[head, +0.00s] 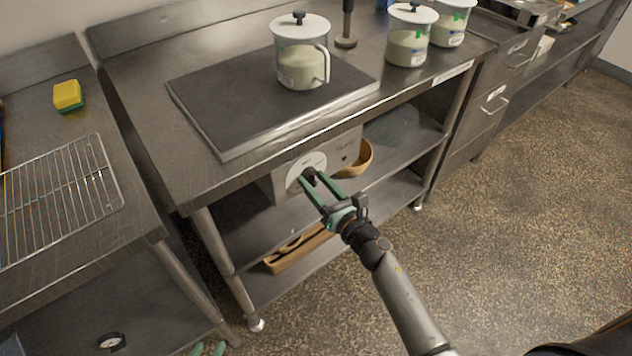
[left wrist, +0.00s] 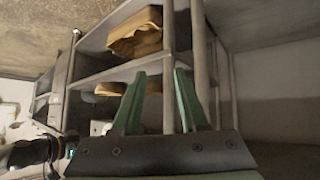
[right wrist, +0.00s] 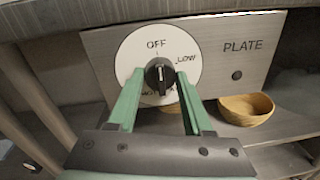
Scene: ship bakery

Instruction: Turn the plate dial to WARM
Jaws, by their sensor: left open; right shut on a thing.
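The plate dial is a black knob (right wrist: 159,72) on a round white face (right wrist: 130,55), on a steel panel marked PLATE (right wrist: 243,47). OFF is at its top and LOW at its right; the lower lettering is partly hidden by the knob and fingers, and I cannot read WARM. The knob's white mark appears to point up, near OFF. My right gripper (head: 312,180) is shut on the knob, one green finger on each side. My left gripper (left wrist: 160,85) is open and empty, low at the bottom left of the head view (head: 207,349).
The panel hangs under a steel table with a dark hot plate (head: 220,100) bearing a lidded jar (head: 300,65). A wooden bowl (right wrist: 246,108) sits on the shelf right of the panel. A wire rack (head: 60,195) and sponge (head: 68,95) lie on the left table. Open floor lies right.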

